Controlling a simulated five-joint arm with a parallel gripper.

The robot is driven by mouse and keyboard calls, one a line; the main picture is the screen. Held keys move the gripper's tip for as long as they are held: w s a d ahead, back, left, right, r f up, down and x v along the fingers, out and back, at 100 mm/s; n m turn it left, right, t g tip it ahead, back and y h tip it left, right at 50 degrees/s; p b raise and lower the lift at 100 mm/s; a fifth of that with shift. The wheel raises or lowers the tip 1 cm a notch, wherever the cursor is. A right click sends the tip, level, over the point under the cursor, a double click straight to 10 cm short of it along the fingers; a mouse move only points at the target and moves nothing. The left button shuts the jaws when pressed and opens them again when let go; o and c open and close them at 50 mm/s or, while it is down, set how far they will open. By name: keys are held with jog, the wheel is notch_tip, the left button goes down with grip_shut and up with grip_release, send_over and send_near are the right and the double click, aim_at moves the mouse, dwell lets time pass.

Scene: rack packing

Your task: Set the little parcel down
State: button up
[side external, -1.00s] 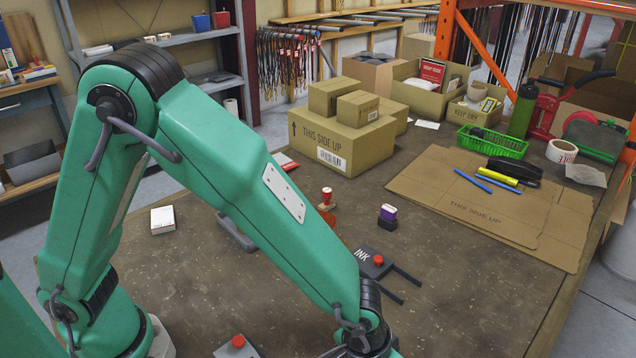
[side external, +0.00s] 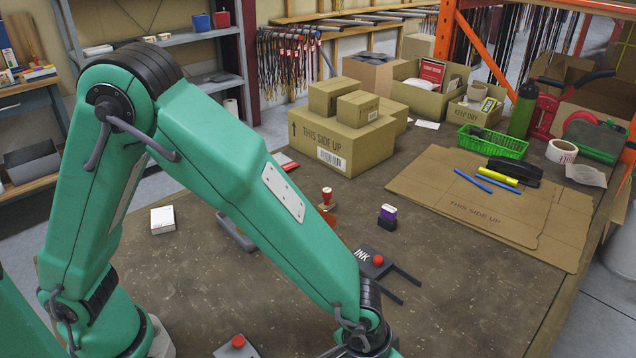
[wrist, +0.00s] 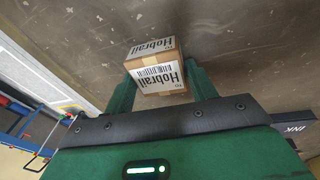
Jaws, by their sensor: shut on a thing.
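The little parcel (wrist: 158,82) is a small brown cardboard box with tape and white labels reading "Hobrail" and a barcode. It shows in the wrist view, between the two green fingers of my gripper (wrist: 160,70), which are shut on it. Bare brown tabletop lies behind it; I cannot tell whether the parcel touches it. In the side external view my gripper and the parcel are out of sight below the bottom edge.
A black INK pad (side external: 368,262) with a red knob, a purple stamp (side external: 388,216) and a red-handled stamp (side external: 327,198) stand mid-table. Large cartons (side external: 343,150) stand behind. Flat cardboard (side external: 490,205) lies at right. The table's front right is clear.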

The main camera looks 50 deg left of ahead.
jog(key=shift+r, duration=0.35)
jog(key=shift+c, duration=1.3)
jog(key=shift+r, duration=0.4)
jog(key=r, duration=0.1)
jog(key=s+r, duration=0.1)
jog(key=r, duration=0.1)
jog(key=shift+d, duration=0.15)
jog(key=shift+g, duration=0.3)
jog(key=s+r, duration=0.2)
jog(key=s, duration=0.1)
jog(key=s+d+r, duration=0.1)
jog(key=s+r, duration=0.1)
jog(key=s, duration=0.2)
jog(key=s+d+r, duration=0.1)
jog(key=s+r, duration=0.1)
jog(key=s, duration=0.1)
jog(key=shift+s+r, duration=0.2)
jog(key=shift+s, duration=0.05)
jog(key=shift+w, duration=0.15)
